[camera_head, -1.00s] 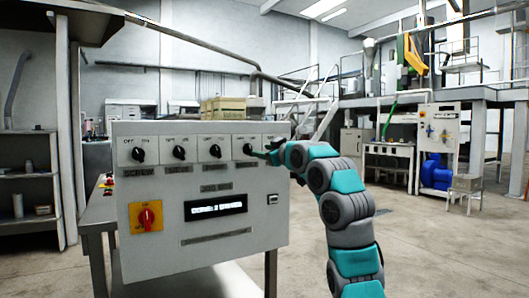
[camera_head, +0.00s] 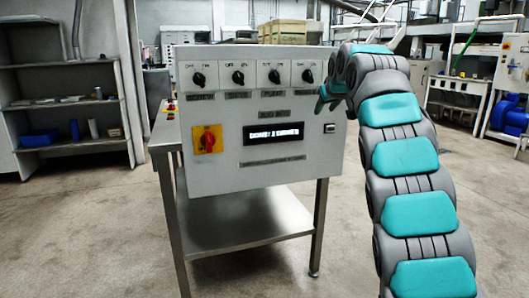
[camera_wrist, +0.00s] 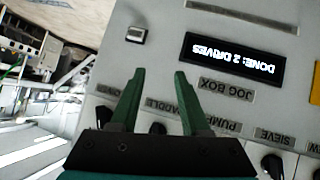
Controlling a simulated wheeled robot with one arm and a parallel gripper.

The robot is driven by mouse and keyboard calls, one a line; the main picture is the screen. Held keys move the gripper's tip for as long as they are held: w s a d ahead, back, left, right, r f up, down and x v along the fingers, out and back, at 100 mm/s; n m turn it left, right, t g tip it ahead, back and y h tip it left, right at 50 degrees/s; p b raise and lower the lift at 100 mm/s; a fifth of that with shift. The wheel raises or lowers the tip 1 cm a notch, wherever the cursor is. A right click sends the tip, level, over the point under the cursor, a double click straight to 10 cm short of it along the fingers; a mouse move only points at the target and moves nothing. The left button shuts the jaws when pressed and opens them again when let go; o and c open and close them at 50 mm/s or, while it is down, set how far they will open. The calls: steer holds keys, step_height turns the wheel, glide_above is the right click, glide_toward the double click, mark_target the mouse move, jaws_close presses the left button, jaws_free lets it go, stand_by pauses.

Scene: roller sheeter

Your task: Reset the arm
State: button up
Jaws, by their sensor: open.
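My arm reaches in from the right in the head view, and my gripper (camera_head: 325,98) is at the right side of the grey jog box (camera_head: 230,170). In the wrist view, the two green fingers of my gripper (camera_wrist: 159,75) are apart with nothing between them. They lie over the panel face, below the rightmost knob (camera_head: 308,75) and above a small square switch (camera_head: 330,128). I cannot tell whether they touch the panel. The lit display (camera_wrist: 232,58) reads "DONE: 2 DRIVES", upside down in the wrist view.
Several black knobs line the panel top, and a red rotary switch (camera_head: 208,140) sits on a yellow plate. The box stands on a steel table (camera_head: 235,220). Shelves (camera_head: 75,95) are at left, a blue motor (camera_head: 508,115) at far right. The floor around is clear.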

steer(key=s+a+f+m+g+p, duration=0.1)
steer(key=s+f+g, duration=0.3)
steer(key=s+f, duration=0.6)
steer(key=s+a+f+m+g+p, duration=0.1)
steer(key=s+f+g, duration=0.3)
steer(key=s+f, duration=0.7)
steer(key=s+a+f+m+g+p, duration=0.1)
steer(key=s+f+g, duration=0.3)
steer(key=s, duration=3.6)
step_height(320, 180, down, 6)
steer(key=shift+f+g, duration=0.25)
steer(key=shift+g, duration=0.15)
steer(key=shift+a, duration=0.1)
